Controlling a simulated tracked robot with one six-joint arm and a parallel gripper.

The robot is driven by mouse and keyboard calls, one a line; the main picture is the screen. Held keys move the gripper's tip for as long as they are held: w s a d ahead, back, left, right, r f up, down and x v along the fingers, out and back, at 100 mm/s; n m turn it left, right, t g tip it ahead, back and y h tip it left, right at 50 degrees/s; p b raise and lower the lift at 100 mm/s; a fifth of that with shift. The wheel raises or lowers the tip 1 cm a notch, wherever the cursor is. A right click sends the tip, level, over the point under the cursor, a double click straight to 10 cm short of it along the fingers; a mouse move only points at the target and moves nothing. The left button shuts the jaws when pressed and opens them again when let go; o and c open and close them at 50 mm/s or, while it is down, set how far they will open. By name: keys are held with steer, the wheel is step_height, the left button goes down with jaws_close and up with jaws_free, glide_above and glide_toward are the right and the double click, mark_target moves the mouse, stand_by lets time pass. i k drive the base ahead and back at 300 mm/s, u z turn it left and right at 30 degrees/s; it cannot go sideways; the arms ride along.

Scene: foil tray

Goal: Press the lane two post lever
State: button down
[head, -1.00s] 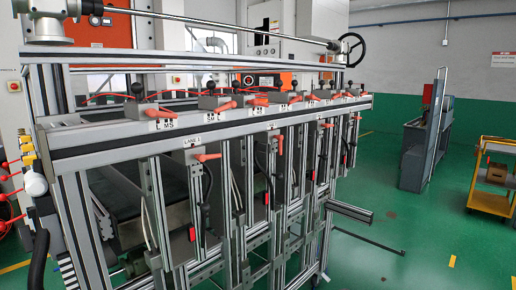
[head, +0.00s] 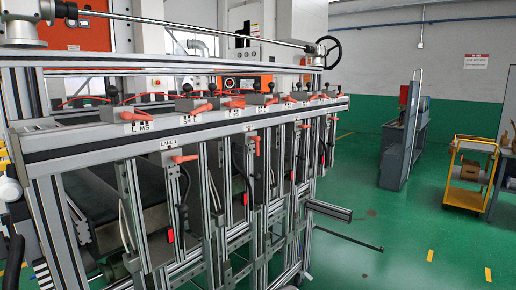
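A grey aluminium-profile machine frame (head: 110,143) fills the left and middle of the head view. On its front posts are orange-red levers. The nearest post lever (head: 184,158) sits beside a "LANE 1" label (head: 168,144). Farther right, the second post lever (head: 257,140) stands on its own post; I cannot read a label there. A third post lever (head: 303,126) is farther along. Small red pieces (head: 170,236) hang lower on the posts. My gripper is not in view, so its distance to the levers cannot be told.
A top rail carries several more orange levers and black knobs (head: 187,87). A low bar (head: 328,210) juts right from the frame's foot. Green floor (head: 390,235) is open to the right. A grey cabinet (head: 400,155) and yellow cart (head: 470,170) stand beyond.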

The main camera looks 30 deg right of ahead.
mark_target(256, 139)
steer(key=z, duration=0.05)
steer(key=i, duration=1)
steer(key=u, duration=0.05)
